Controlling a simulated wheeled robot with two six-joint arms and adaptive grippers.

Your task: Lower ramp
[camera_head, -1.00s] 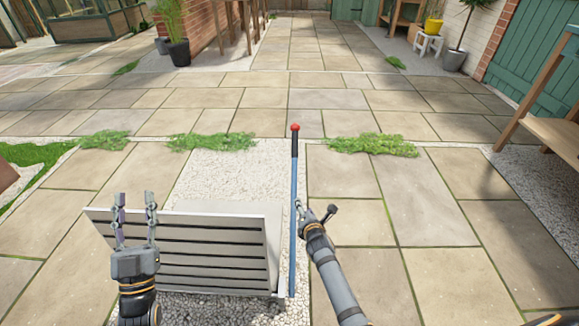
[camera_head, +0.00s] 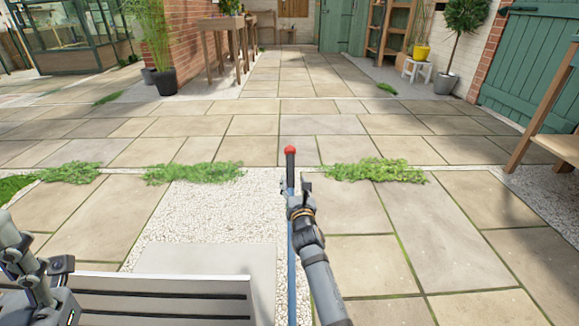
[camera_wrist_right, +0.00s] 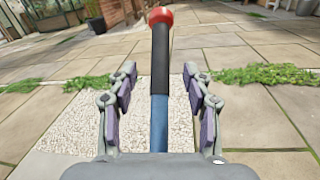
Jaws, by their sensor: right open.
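The ramp (camera_head: 165,283), a pale panel with dark slots, shows at the bottom left of the head view, cut off by the lower edge. Beside it stands a blue pole (camera_head: 292,255) with a black grip (camera_head: 291,168) and a red knob.
White gravel (camera_head: 215,212) lies beyond the ramp, with paving (camera_head: 390,215) to the right and low green plants (camera_head: 375,170) ahead. A wooden bench (camera_head: 555,146) stands at the right edge. The paved path ahead is clear.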

